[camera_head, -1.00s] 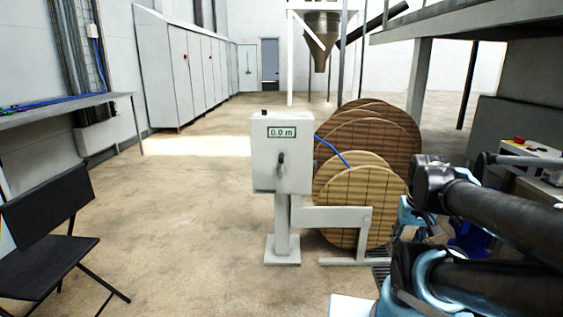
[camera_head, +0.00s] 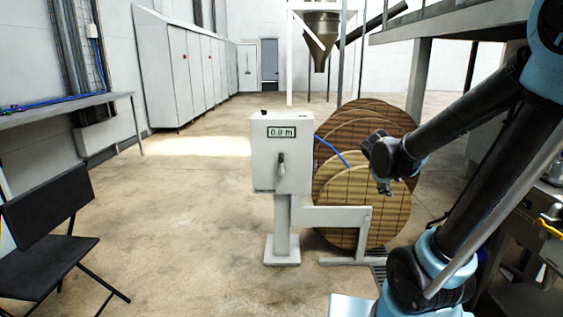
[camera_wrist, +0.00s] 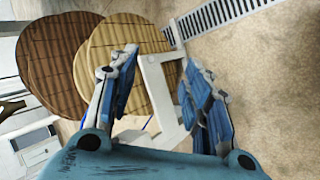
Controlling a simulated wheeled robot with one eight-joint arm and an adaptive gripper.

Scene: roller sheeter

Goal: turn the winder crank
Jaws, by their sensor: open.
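The winder (camera_head: 264,170) is a pale grey box on a post, with a display reading 0.0 m. Its crank (camera_head: 281,164) is on the front face, with the handle near the middle. My gripper (camera_wrist: 160,63) is open and empty in the wrist view, its blue-padded fingers spread apart. In the head view my arm's end is to the right of the winder box, in front of the wooden reels, apart from the crank. The crank cannot be made out in the wrist view.
Large wooden reels (camera_head: 345,215) stand behind and right of the winder, with a blue cable running to the box. A pale support frame (camera_head: 335,216) stands low beside the post. A black chair (camera_head: 45,210) is at left. The floor between is clear.

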